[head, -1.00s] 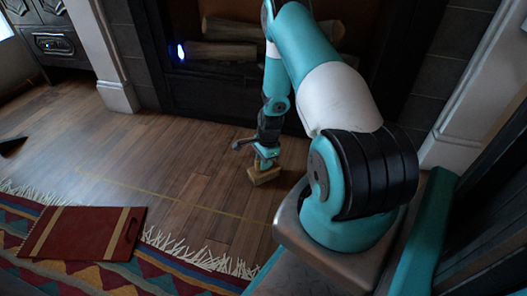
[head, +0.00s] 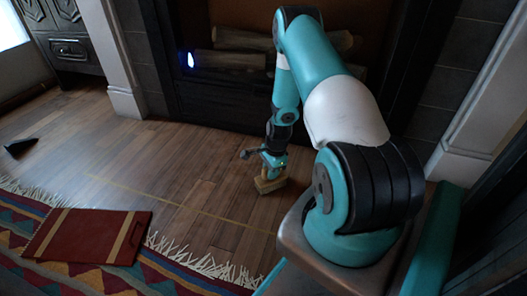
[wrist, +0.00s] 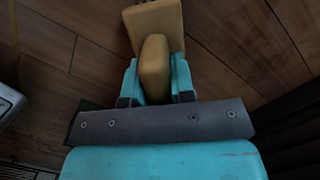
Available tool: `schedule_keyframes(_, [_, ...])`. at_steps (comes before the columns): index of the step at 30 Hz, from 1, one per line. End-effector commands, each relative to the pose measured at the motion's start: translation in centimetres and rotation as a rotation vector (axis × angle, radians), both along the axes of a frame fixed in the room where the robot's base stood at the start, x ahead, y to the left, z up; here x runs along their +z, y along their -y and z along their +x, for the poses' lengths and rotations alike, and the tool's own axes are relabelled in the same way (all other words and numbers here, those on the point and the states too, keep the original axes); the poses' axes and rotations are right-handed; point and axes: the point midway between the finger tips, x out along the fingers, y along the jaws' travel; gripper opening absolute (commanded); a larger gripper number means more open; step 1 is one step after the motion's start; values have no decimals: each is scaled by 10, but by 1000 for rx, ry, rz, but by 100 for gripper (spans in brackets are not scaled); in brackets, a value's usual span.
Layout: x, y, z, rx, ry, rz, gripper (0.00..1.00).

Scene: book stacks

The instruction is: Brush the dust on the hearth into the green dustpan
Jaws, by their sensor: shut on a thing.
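My gripper (head: 270,158) points down at the wooden floor (head: 200,165) in front of the fireplace. It is shut on a tan, block-shaped brush (head: 268,185). In the wrist view the brush's upright grip (wrist: 154,65) stands between the two teal fingers, with its wider flat block (wrist: 154,18) beyond. In the head view the brush is at or just above the floor; I cannot tell if it touches. I cannot make out any dust. No green dustpan can be identified in either view.
A red board with two tan stripes (head: 88,236) lies on the patterned, fringed rug (head: 62,281) at lower left. A small dark object (head: 20,147) is on the floor at far left. The fireplace (head: 225,95) stands behind the gripper. The floor left of the brush is clear.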

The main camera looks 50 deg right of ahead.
Motion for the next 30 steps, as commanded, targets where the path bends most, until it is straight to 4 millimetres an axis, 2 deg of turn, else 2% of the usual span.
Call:
schedule_keyframes(4, [25, -4, 2, 5, 1, 0, 0])
schedule_keyframes(9, [38, -11, 6, 17, -1, 1, 0])
schedule_keyframes(21, [74, -12, 7, 19, -1, 0, 0])
schedule_keyframes(30, [82, -12, 6, 18, -1, 1, 0])
